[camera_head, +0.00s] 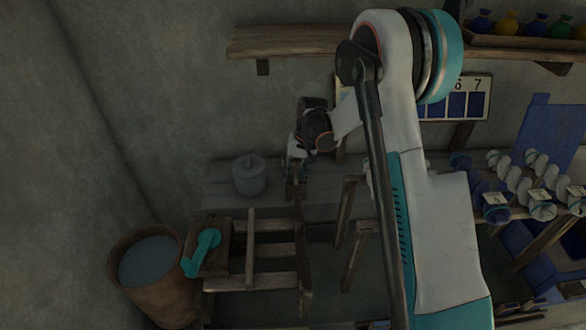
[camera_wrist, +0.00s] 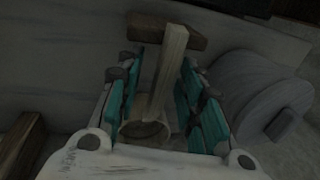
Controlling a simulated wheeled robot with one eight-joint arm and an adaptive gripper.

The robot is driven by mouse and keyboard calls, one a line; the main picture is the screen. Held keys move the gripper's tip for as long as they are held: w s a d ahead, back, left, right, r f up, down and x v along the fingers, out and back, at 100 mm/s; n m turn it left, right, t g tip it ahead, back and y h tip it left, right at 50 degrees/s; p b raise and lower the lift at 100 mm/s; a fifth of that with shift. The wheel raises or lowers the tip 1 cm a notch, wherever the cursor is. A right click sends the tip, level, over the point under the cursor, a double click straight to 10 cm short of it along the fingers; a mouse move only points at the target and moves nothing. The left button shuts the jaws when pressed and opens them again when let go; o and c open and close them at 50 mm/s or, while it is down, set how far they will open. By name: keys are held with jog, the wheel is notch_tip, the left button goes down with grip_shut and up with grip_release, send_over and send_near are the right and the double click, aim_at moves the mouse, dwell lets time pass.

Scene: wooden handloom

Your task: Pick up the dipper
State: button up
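The dipper (camera_wrist: 167,72) shows in the wrist view as a pale wooden handle with a round cup at its lower end. It stands between the two teal fingers of my gripper (camera_wrist: 158,88), with a gap at least on the left side. My gripper is open around it, and I see no clear grip. A darker wooden block lies at the handle's far end. In the head view my gripper (camera_head: 294,168) is low over the back bench, and the dipper is hard to make out there.
A grey lidded pot (camera_head: 249,180) stands just left of my gripper, also close by in the wrist view (camera_wrist: 250,85). A bucket of water (camera_head: 117,279) and a wooden frame with a teal crank (camera_head: 203,246) are in front. A shelf (camera_head: 290,42) hangs above.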

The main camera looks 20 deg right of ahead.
grip_shut()
jog(key=shift+r, duration=0.15)
